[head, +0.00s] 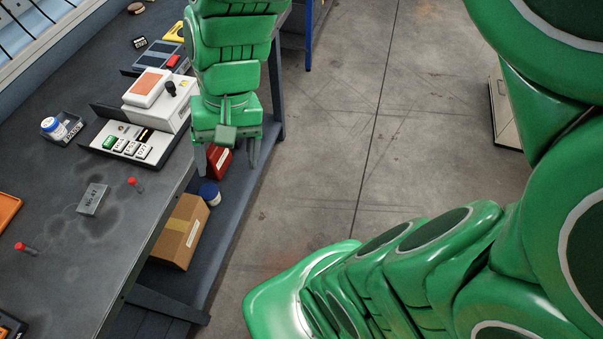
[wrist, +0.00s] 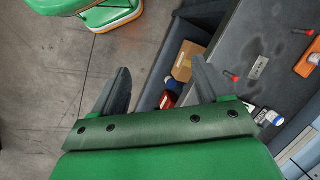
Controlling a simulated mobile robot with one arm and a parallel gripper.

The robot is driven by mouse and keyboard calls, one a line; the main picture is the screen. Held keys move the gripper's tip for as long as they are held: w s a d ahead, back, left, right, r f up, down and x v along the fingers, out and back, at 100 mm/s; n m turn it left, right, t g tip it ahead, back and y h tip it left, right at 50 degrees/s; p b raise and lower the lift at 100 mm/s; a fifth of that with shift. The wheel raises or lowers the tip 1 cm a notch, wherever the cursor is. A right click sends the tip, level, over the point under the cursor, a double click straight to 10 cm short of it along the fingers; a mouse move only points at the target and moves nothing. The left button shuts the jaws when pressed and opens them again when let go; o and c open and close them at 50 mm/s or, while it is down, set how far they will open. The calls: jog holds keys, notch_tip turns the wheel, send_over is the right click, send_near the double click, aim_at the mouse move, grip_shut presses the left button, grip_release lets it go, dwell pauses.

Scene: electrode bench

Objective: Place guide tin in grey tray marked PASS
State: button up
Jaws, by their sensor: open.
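My gripper (head: 228,155) hangs past the bench edge, above the lower shelf, its two fingers apart with nothing between them; it also shows in the wrist view (wrist: 160,68). No thing is clearly readable as the guide tin. A small dark grey tray (head: 72,142) with a white label stands on the bench, left of my gripper; its lettering is too small to read surely. A white jar with a blue lid (head: 52,125) sits in it. A grey block with a number label (head: 92,200) lies on the bench. A red container (head: 218,162) is on the shelf, partly behind my gripper.
On the bench are a device with an orange panel (head: 150,85), a rack of labelled blocks (head: 105,150) and red-capped tubes (head: 136,184). An orange tray (head: 8,208) is at left. A cardboard box (head: 180,232) and blue-lidded jar (head: 209,193) stand on the shelf.

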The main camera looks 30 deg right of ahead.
jog(key=s+d+f+n+h, duration=0.1)
jog(key=s+d+h, duration=0.2)
jog(key=s+d, duration=0.6)
jog(key=shift+d+n, duration=0.25)
jog(key=shift+n, duration=0.15)
